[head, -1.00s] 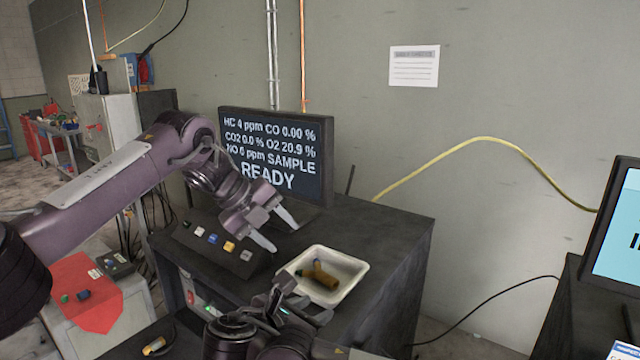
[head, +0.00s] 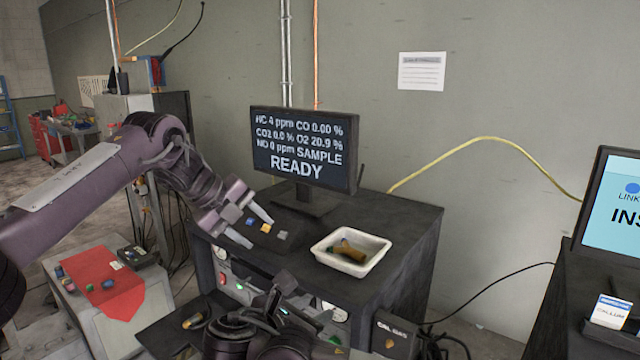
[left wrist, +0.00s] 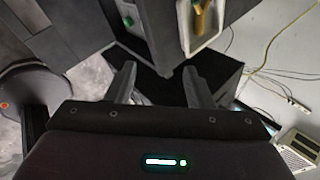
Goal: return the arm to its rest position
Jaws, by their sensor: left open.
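My left gripper (head: 247,226) is open and empty in the head view. It hangs in front of the analyzer cabinet's button panel, left of the white tray. In the left wrist view its two fingers (left wrist: 158,88) are spread apart with nothing between them. My right gripper (head: 280,300) shows at the bottom middle of the head view, low in front of the cabinet; its fingers are small and partly hidden, so I cannot tell its opening. The white tray (head: 322,255) on the cabinet holds a brown and yellow fitting (head: 349,251).
The monitor (head: 303,150) reading READY stands behind the tray on the dark cabinet (head: 400,258). A cart with a red cloth (head: 100,290) and small parts is at left. A second screen (head: 615,205) stands at right. A yellow hose (head: 450,152) runs along the wall.

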